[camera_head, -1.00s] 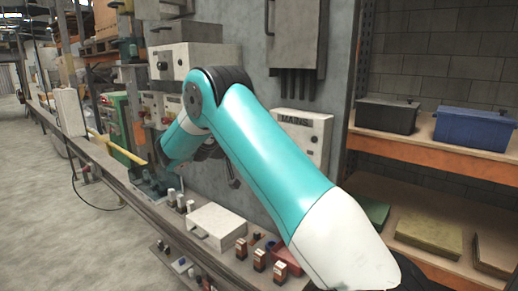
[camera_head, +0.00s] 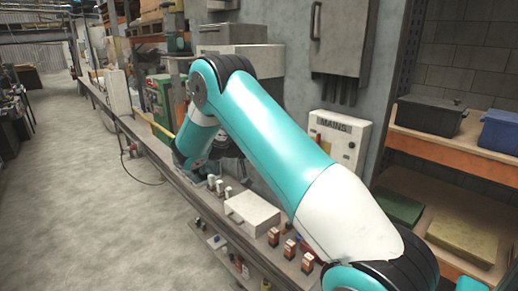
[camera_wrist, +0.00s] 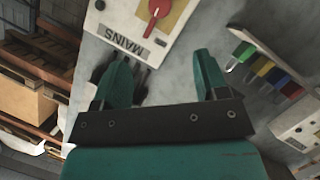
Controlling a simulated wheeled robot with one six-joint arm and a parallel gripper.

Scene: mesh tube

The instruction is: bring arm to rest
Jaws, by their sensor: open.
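My gripper (camera_wrist: 162,82) shows in the wrist view with its two teal fingers spread apart. Nothing is between the fingers. Behind them is a grey wall panel with a white MAINS switch box (camera_wrist: 140,22) that has a red rotary handle on a yellow plate. In the head view my teal and white arm reaches forward over the bench, bent at the elbow. The gripper itself is hidden there behind the arm. The MAINS box (camera_head: 338,138) shows just right of my forearm.
A narrow bench (camera_head: 155,150) runs along the wall, with a white case (camera_head: 252,212) and several small blocks on it. Shelves at right hold a dark bin (camera_head: 430,115) and a blue bin (camera_head: 499,131). The concrete floor (camera_head: 75,200) at left is clear.

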